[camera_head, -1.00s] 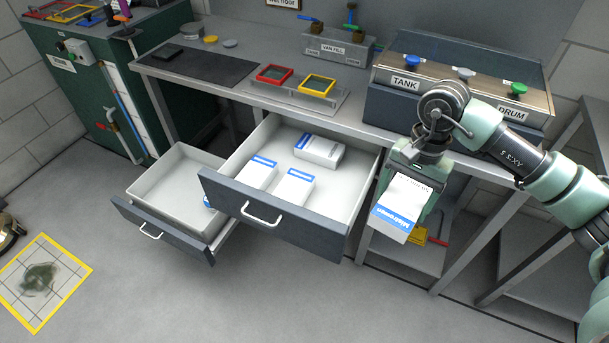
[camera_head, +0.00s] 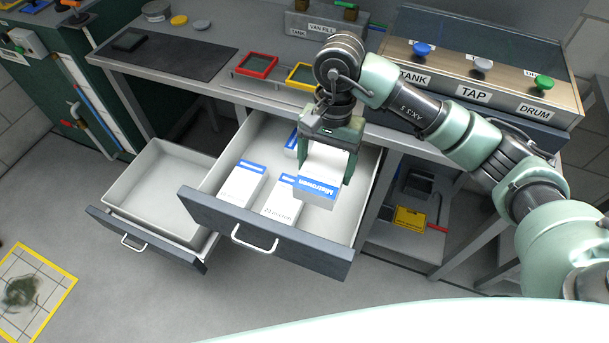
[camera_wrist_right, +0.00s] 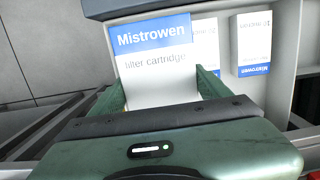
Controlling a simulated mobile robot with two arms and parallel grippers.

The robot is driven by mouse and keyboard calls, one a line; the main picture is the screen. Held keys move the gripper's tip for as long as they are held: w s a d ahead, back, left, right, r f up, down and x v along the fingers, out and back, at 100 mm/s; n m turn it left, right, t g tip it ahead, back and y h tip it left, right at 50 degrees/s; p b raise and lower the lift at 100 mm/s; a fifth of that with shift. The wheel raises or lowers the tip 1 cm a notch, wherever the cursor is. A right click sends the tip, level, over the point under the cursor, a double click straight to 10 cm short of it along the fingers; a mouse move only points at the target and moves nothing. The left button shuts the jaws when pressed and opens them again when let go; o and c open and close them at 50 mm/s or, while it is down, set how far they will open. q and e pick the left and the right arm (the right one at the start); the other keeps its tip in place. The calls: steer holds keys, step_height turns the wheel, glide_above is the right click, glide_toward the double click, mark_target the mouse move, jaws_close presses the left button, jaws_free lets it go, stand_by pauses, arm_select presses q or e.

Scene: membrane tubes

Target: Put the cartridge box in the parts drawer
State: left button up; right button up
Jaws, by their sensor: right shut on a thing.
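The cartridge box (camera_head: 318,188) is white with a blue "Mistrowen" band. My right gripper (camera_head: 324,168) is shut on it and holds it over the right part of the larger open drawer (camera_head: 345,228). The box's label also shows in the right wrist view (camera_wrist_right: 153,45), reading "filter cartridge". Inside this drawer lie similar white and blue boxes: one at the left (camera_head: 243,183), one in the middle (camera_head: 280,208), and one further back (camera_head: 291,145), partly hidden by the gripper. Whether the held box touches anything below is unclear. My left gripper is not in view.
A smaller open drawer (camera_head: 155,193) to the left looks empty. The bench above holds a dark mat (camera_head: 165,55), a red frame (camera_head: 257,65) and a yellow frame (camera_head: 302,75). A panel with TANK, TAP and DRUM knobs (camera_head: 480,75) stands at the right.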

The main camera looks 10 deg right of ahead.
steer(key=p, duration=0.1)
glide_above(321, 222)
step_height(321, 222, down, 8)
steer(key=f, duration=0.6)
steer(key=shift+w+f, duration=0.2)
steer(key=shift+w, duration=0.15)
steer(key=shift+f+p, duration=0.3)
steer(key=shift+f, duration=0.05)
step_height(321, 222, down, 4)
steer(key=shift+r, duration=0.25)
steer(key=shift+f, duration=0.2)
steer(key=shift+d+f, duration=0.1)
steer(key=shift+f, duration=0.05)
steer(key=o, duration=1.3)
steer(key=shift+f, duration=0.1)
steer(key=shift+c, duration=0.2)
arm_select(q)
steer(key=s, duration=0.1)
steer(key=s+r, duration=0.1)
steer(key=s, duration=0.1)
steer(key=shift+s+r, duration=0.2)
arm_select(e)
steer(key=shift+o, duration=0.7)
